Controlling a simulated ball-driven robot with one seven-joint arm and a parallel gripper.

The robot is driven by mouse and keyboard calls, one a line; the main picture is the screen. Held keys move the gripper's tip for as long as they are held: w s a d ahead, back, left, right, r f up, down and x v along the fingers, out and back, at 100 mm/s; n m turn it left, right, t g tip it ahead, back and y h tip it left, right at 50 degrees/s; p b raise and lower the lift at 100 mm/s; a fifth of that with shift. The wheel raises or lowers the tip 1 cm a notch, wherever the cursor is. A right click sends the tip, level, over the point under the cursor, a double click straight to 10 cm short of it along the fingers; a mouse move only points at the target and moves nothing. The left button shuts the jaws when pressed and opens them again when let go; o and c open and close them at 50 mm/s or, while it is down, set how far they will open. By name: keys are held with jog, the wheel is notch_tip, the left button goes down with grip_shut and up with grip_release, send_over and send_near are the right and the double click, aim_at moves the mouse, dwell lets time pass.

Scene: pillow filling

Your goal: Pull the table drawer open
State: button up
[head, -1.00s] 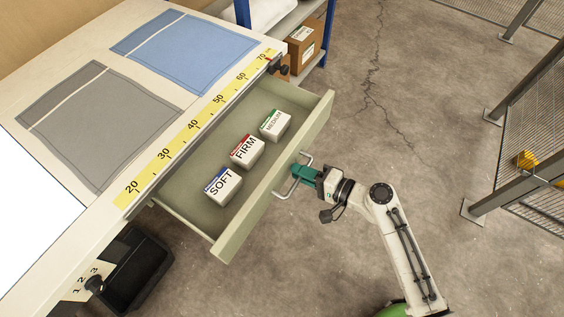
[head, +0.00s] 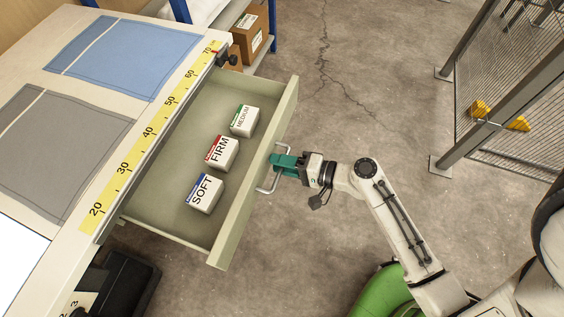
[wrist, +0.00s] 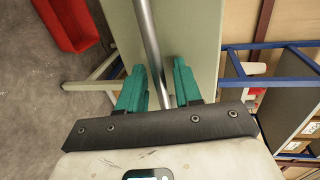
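The drawer (head: 168,218) stands pulled well out from the table (head: 112,192). Its pale green front (head: 232,222) carries a metal bar handle (head: 266,188). My gripper (head: 279,160) is at the handle, on the outer side of the drawer front. In the wrist view the handle bar (wrist: 149,42) runs between the two teal fingers of my gripper (wrist: 158,72). The bar lies close to the left finger, and a gap shows between it and the right finger. The fingers look apart around the bar. Their far sides are hidden.
Inside the drawer are white boxes marked SOFT (head: 204,195), FIRM (head: 221,153) and MEDIUM (head: 244,121). A black bin (head: 125,285) stands below the table's near end. A mesh fence (head: 500,110) stands at right. Concrete floor (head: 370,100) lies clear between fence and drawer.

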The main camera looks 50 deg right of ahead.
jog(key=b+v, duration=0.1)
jog(key=v, duration=0.9)
jog(key=shift+s, duration=0.35)
jog(key=shift+d, duration=0.15)
jog(key=s+a+f+n+g+y+p, duration=0.1)
jog(key=a+f+n+g, duration=0.4)
jog(key=a+n+g, duration=0.4)
jog(key=s+d+r+n+g+h+p, duration=0.1)
jog(key=s+d+r+n+g+h, duration=0.1)
jog(key=d+r+n+g+h, duration=0.1)
jog(key=r+n+g+h, duration=0.1)
jog(key=n+h, duration=0.1)
jog(key=h, duration=0.1)
jog(key=shift+s+d+g, duration=0.25)
jog(key=shift+d+g, duration=0.15)
